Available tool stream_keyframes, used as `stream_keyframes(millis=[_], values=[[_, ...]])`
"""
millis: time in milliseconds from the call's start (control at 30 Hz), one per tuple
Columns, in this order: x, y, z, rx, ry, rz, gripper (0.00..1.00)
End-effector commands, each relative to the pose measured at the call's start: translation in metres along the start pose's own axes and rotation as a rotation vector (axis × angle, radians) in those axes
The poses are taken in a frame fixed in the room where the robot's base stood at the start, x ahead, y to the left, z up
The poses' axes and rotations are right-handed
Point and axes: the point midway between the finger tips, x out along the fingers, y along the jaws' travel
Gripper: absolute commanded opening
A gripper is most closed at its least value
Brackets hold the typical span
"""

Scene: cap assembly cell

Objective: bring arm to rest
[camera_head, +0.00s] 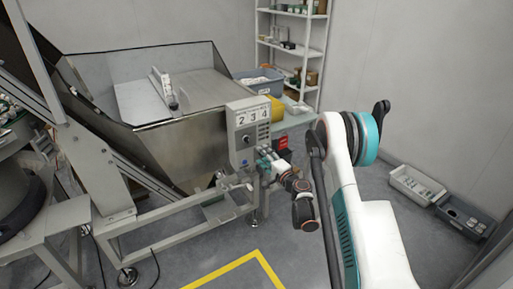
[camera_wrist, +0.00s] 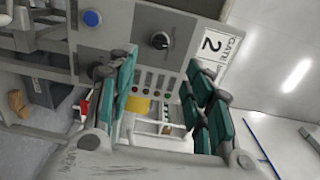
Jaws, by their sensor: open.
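My gripper (camera_wrist: 160,115) is open and empty in the wrist view, with its teal finger pads spread apart. It faces the grey control box, and no finger is clearly seen touching it. In the head view my white and teal arm reaches forward at right, and my gripper (camera_head: 262,160) is small beside the control box (camera_head: 243,135). The box bears a "2 3 4" label, and in the wrist view it shows a blue button (camera_wrist: 91,18), a black knob (camera_wrist: 160,40) and a row of small lights.
A large steel hopper (camera_head: 200,135) on a frame stands at left. A shelf (camera_head: 312,50) and a blue bin (camera_head: 260,80) are at the back. Two crates (camera_head: 416,185) (camera_head: 463,216) lie on the floor at right. Yellow tape (camera_head: 225,270) marks open floor in front.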

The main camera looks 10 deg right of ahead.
Motion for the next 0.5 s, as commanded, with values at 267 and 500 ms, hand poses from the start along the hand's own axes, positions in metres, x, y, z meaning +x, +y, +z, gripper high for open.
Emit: stream_keyframes(millis=[267, 500], values=[[0.001, -0.056, 0.022, -0.113, -0.054, 0.064, 0.46], [-0.014, -0.121, 0.055, -0.273, -0.128, 0.158, 0.46]])
